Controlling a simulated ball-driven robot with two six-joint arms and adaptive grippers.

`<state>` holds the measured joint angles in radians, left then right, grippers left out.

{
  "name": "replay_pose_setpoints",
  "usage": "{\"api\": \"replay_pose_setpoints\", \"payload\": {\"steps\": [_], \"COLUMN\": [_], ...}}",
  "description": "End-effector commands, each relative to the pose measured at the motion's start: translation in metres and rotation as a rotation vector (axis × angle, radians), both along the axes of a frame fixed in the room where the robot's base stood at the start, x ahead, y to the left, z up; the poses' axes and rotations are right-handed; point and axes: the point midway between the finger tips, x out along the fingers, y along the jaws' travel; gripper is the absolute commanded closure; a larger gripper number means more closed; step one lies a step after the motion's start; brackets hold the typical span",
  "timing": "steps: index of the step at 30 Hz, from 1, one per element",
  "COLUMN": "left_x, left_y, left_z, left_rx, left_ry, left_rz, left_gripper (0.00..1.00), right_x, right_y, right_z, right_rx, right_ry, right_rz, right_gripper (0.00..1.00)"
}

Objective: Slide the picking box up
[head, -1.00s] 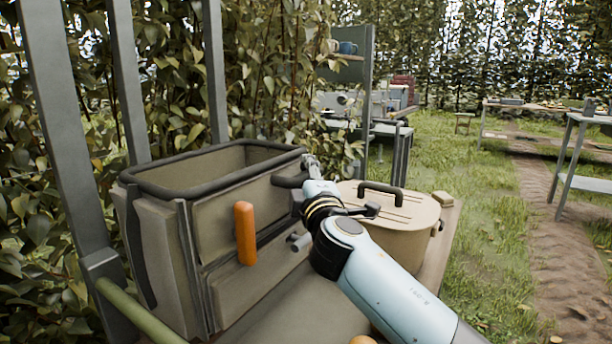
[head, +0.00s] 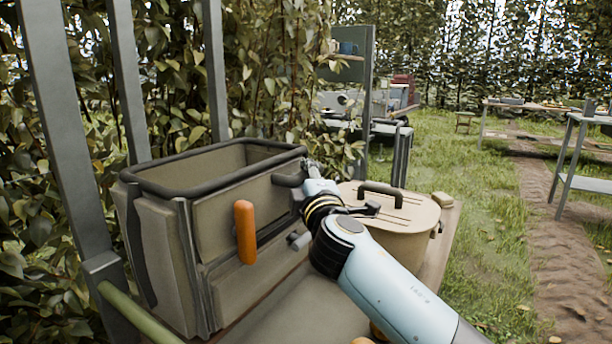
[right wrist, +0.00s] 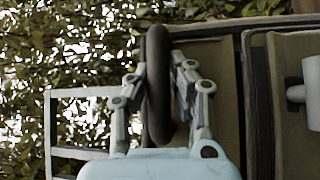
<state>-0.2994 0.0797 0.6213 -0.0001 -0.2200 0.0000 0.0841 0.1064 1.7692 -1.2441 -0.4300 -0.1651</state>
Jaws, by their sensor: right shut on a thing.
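The picking box (head: 220,208) is a tan, open-topped box with a thick black rim, at the left in the head view. An orange upright grip (head: 245,232) is on its front. A dark handle (head: 288,180) sticks out near its right corner. My right gripper (head: 311,168) is at that corner, shut on the dark handle. In the right wrist view, the two fingers of my right gripper (right wrist: 160,82) stand on either side of the black bar of the handle (right wrist: 157,45). The fingertips are partly hidden in the head view. My left gripper is not in view.
Grey posts (head: 130,85) and a green rail (head: 140,315) stand at the left, before a leafy hedge (head: 265,85). A round tan lidded container (head: 400,220) sits right of the box. Tables (head: 575,150) stand farther off on open grass.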

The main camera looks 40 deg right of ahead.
Motion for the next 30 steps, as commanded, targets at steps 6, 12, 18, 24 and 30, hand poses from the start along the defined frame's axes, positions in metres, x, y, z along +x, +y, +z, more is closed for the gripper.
{"api": "replay_pose_setpoints", "payload": {"steps": [6, 12, 18, 24, 30], "left_x": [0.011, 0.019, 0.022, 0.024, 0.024], "left_y": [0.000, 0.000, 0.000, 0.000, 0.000], "left_z": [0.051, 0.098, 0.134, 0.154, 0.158], "left_rx": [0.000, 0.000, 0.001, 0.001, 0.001], "left_ry": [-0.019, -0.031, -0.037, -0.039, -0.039], "left_rz": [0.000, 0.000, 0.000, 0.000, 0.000], "left_gripper": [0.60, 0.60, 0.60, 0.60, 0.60], "right_x": [0.001, 0.001, 0.001, 0.001, 0.001], "right_y": [0.000, 0.000, 0.000, 0.000, 0.000], "right_z": [0.069, 0.127, 0.171, 0.193, 0.199], "right_rx": [-0.007, -0.008, -0.009, -0.008, -0.009], "right_ry": [-0.015, -0.015, -0.015, -0.012, -0.011], "right_rz": [-0.001, 0.000, 0.001, 0.000, 0.000], "right_gripper": [1.00, 1.00, 1.00, 1.00, 1.00]}}
